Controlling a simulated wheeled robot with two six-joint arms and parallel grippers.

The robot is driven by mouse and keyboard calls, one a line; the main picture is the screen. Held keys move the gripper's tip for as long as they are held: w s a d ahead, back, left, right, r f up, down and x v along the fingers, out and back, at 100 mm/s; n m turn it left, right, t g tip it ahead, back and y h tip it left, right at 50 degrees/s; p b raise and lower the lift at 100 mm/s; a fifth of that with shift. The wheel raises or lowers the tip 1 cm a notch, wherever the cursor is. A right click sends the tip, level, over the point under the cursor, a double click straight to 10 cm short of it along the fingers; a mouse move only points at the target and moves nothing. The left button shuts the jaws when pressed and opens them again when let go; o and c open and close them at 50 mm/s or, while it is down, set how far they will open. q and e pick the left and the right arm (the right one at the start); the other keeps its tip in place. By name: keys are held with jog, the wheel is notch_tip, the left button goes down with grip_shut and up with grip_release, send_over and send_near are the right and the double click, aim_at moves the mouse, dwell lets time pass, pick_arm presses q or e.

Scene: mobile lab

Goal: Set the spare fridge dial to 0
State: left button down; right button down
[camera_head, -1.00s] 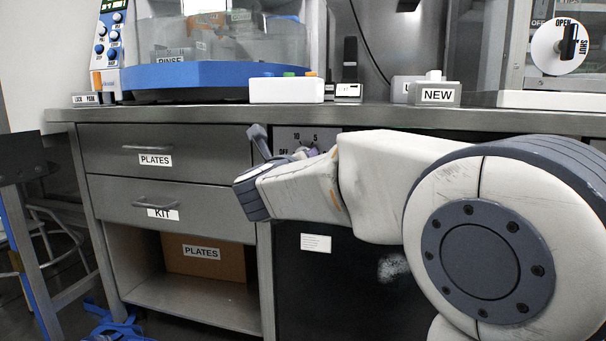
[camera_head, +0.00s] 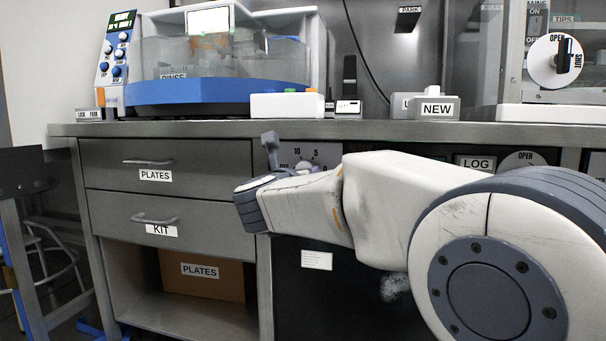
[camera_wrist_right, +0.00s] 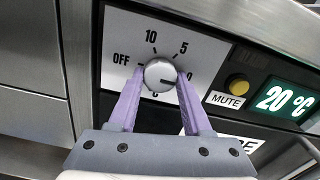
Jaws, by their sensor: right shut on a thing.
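The fridge dial (camera_wrist_right: 160,75) is a round silver knob on a pale plate marked OFF, 10, 5 and 0. A further mark below the knob is partly covered. A short dark line on the knob's face points right and slightly down, near the 0, which the right finger partly covers. My right gripper (camera_wrist_right: 160,85) has its purple fingers closed on both sides of the knob. In the head view my right gripper (camera_head: 309,166) is at the dial plate (camera_head: 290,153) under the counter, and my wrist hides most of the dial. My left gripper is not in view.
Right of the dial are a yellow button (camera_wrist_right: 238,85) labelled MUTE and a green display (camera_wrist_right: 284,100) reading 20 °C. Drawers labelled PLATES (camera_head: 190,165) and KIT (camera_head: 195,218) are left of the fridge. The counter edge (camera_head: 400,131) runs just above my right arm.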

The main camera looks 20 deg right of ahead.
jog(key=shift+a+f, duration=0.1)
jog(key=shift+c, duration=1.7)
grip_release()
jog(key=p+v, duration=0.4)
jog(key=v, duration=0.6)
jog(key=shift+s, duration=0.2)
jog(key=shift+a, duration=0.15)
